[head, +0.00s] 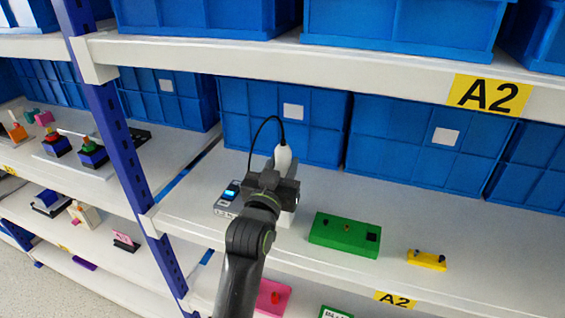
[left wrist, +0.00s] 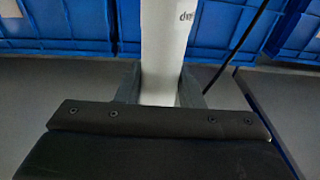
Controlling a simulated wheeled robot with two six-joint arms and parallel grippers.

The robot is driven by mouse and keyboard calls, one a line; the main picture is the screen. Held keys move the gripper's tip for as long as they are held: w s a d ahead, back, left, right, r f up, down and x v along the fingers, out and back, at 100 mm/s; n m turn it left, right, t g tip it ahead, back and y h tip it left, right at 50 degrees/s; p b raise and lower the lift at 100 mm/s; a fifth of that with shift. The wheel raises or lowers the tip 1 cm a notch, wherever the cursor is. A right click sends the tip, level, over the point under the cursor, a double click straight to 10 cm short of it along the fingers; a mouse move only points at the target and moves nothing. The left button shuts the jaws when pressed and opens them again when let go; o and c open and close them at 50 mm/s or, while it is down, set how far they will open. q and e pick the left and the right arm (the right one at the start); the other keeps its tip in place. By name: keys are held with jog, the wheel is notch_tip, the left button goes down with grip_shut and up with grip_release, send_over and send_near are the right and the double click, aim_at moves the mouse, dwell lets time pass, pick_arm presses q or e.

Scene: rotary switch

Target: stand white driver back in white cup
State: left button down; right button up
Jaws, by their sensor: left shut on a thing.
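The white driver (head: 283,155) stands roughly upright in my left gripper (head: 277,183), with a black cable curving from its top to the left. In the left wrist view the driver's white body (left wrist: 165,40) runs up between the two dark fingers of the left gripper (left wrist: 160,88), which are shut on it. A white piece (head: 287,219) shows just below the gripper on the shelf. It may be the white cup, but the gripper and arm hide most of it. The driver's lower end is hidden too. My right gripper is not in view.
A grey box with a lit blue display (head: 232,189) stands left of the gripper. A green block (head: 344,235) and a small yellow block (head: 427,260) lie to the right. Blue bins (head: 325,120) line the back. A blue post (head: 118,150) stands left, and a shelf hangs above.

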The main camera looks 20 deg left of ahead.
pick_arm(q)
jog(key=shift+f, duration=0.65)
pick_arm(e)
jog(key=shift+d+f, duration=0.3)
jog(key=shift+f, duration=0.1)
pick_arm(q)
jog(key=shift+f, duration=0.55)
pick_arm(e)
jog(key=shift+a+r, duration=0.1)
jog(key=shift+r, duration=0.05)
pick_arm(q)
jog(key=c, duration=0.9)
grip_release()
jog(key=shift+f, duration=0.1)
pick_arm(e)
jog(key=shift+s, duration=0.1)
